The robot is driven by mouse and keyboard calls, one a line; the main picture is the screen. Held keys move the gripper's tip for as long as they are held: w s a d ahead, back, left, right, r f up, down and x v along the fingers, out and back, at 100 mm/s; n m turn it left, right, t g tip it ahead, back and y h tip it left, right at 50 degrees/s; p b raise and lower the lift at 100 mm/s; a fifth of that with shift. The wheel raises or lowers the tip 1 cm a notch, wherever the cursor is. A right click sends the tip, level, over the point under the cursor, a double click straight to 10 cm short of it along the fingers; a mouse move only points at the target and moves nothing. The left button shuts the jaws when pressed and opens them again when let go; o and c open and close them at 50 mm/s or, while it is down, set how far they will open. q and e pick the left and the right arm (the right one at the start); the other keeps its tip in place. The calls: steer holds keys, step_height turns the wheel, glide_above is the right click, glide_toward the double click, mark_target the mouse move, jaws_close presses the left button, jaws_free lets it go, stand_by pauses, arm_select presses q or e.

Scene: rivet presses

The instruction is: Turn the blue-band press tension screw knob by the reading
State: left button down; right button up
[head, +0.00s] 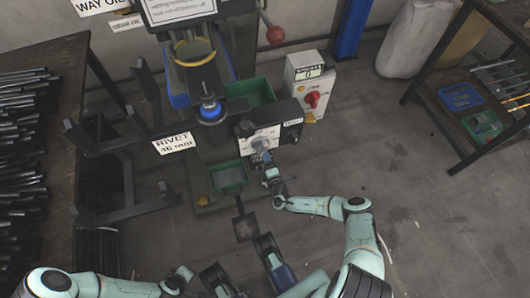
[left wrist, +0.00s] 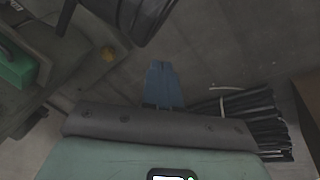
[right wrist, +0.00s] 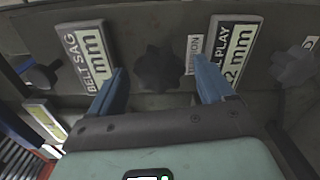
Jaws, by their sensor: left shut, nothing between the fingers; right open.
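The press (head: 200,75) stands at the centre of the head view, with blue parts near its front. Its dark control panel (head: 287,122) is on its right side. In the right wrist view, a dark lobed knob (right wrist: 158,68) sits mid-panel beside a partly hidden label ending in "NSION" (right wrist: 193,52). My right gripper (right wrist: 160,78) is open, one blue finger on each side of this knob; contact cannot be told. Plates reading "BELT SAG mm" (right wrist: 85,50) and "L PLAY 2 mm" (right wrist: 236,50) flank it, partly covered. My left gripper (left wrist: 162,68) is shut and empty, away from the panel.
Two more dark knobs are on the panel, left (right wrist: 38,73) and right (right wrist: 294,66). A white box with a red knob (head: 311,99) stands beside the press. A "RIVET 46 mm" sign (head: 174,143) and a green tray (head: 229,176) are in front.

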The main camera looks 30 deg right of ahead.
arm_select(q)
steer(key=shift+g+h, duration=0.3)
steer(key=shift+g, duration=0.3)
steer(key=s+d+r+p, duration=0.2)
steer(key=s+r, duration=0.1)
steer(key=shift+s+d+r+p, duration=0.15)
steer(key=shift+s+r+p, duration=0.1)
steer(key=shift+s+p, duration=0.05)
arm_select(e)
steer(key=v, duration=1.1)
steer(key=shift+a, duration=0.1)
